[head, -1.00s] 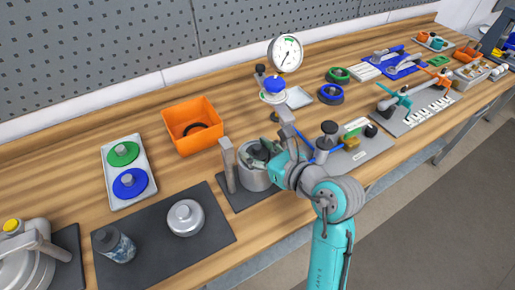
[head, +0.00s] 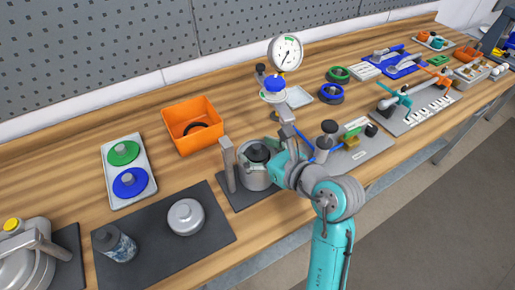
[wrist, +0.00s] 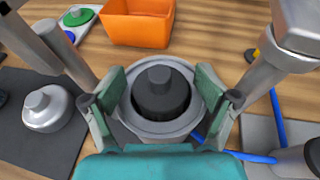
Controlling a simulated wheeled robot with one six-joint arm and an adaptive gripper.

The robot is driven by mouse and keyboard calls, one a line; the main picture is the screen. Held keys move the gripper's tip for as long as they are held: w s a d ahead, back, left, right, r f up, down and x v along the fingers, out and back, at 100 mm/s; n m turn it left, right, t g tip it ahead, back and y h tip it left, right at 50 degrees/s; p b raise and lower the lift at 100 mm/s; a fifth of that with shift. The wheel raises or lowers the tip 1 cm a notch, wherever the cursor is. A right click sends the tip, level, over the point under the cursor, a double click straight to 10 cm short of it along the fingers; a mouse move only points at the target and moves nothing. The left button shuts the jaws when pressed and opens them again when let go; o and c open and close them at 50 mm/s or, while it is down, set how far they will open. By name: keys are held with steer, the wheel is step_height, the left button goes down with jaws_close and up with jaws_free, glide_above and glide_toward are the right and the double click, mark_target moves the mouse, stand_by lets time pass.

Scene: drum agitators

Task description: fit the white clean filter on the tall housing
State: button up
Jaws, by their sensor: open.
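The grey tall housing (head: 258,178) stands on a dark base, with a dark round-knobbed piece (head: 257,153) in its mouth. In the wrist view that dark piece (wrist: 162,92) sits inside the housing's pale rim (wrist: 160,129). My gripper (wrist: 160,92) is open, with its green-padded fingers on either side of the rim and nothing visibly clamped. A cylinder with a dark cap and mottled blue-white body (head: 120,247) stands on the dark mat (head: 160,258); I cannot tell if it is the white clean filter. A silver knobbed lid (head: 185,217) lies on the same mat.
Two grey upright posts stand beside the housing, the left one (head: 228,165) close to it. An orange bin (head: 192,128) holds a dark ring. A pressure gauge (head: 285,53) rises behind. Blue tubing and a plate fixture (head: 365,152) lie to the right.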

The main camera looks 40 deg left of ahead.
steer(key=shift+d, duration=0.15)
steer(key=v, duration=1.1)
steer(key=shift+d+r, duration=0.15)
steer(key=shift+d, duration=0.2)
steer(key=shift+s, duration=0.15)
steer(key=s+d+f+m+y, duration=0.2)
steer(key=s+d+m+y, duration=0.3)
steer(key=s, duration=0.5)
steer(key=s+d+m+t+h, duration=0.1)
steer(key=s+d+m+t, duration=0.1)
steer(key=d+m+t, duration=0.7)
steer(key=s+d+m+t+h, duration=0.1)
steer(key=s+d+m+t, duration=0.3)
steer(key=m, duration=0.9)
steer(key=s+d+f+m+h, duration=0.6)
steer(key=d+f+m+h, duration=0.1)
steer(key=m, duration=0.5)
steer(key=s+d+f+m+g+h, duration=0.1)
steer(key=s+d+f+m+h, duration=0.5)
steer(key=d+f+m+h, duration=0.2)
steer(key=m+h, duration=0.2)
steer(key=m, duration=0.2)
steer(key=shift+d+f+m, duration=0.2)
steer(key=shift+f+m, duration=0.05)
steer(key=shift+m, duration=0.15)
